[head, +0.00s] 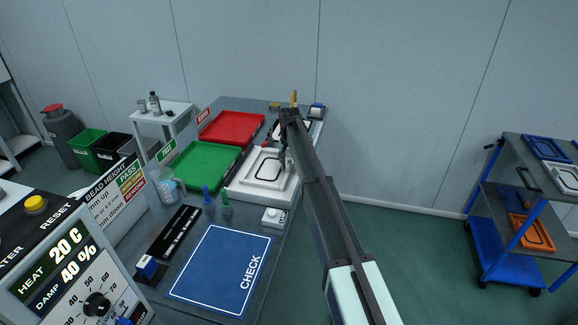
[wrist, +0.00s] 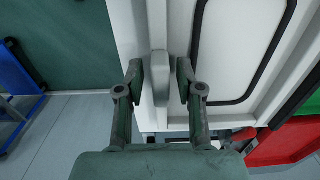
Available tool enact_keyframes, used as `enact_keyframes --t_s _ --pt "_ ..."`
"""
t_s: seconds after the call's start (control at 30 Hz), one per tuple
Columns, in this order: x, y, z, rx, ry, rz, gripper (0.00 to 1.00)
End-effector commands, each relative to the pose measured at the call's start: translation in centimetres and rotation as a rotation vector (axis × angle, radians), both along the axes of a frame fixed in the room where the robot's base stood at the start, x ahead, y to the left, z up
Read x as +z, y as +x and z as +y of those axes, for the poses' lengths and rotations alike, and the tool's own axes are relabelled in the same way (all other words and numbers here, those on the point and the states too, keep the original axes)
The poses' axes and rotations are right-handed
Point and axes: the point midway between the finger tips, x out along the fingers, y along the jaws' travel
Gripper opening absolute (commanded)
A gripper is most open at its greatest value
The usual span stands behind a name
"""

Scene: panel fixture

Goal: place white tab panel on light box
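The white tab panel (head: 266,166), with a black rounded outline, lies over the white light box (head: 240,191) at the right side of the bench. The panel (wrist: 238,42) also fills the upper right of the wrist view. Its grey tab (wrist: 159,78) stands between the two fingers of my gripper (wrist: 160,82). A narrow gap shows on each side of the tab, so the fingers look open around it. In the head view my gripper (head: 284,161) is at the panel's right edge, partly hidden by my arm. I cannot tell whether the panel rests fully flat.
A green tray (head: 205,166) and a red tray (head: 232,128) lie left of and behind the box. A blue CHECK mat (head: 222,270) is clear. A blue cart (head: 490,240) stands apart at right.

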Motion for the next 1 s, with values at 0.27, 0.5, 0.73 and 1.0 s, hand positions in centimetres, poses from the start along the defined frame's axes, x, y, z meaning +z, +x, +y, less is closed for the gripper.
enact_keyframes --t_s 0.27,0.5,0.73,1.0 --pt "0.1 0.0 0.0 0.0 0.0 0.0 0.42" --pt "1.7 0.1 0.0 0.0 0.001 -0.002 0.42" --pt "5.9 0.1 0.0 0.0 0.001 -0.002 0.42" --pt "10.5 0.1 0.0 0.0 0.0 -0.001 0.42"
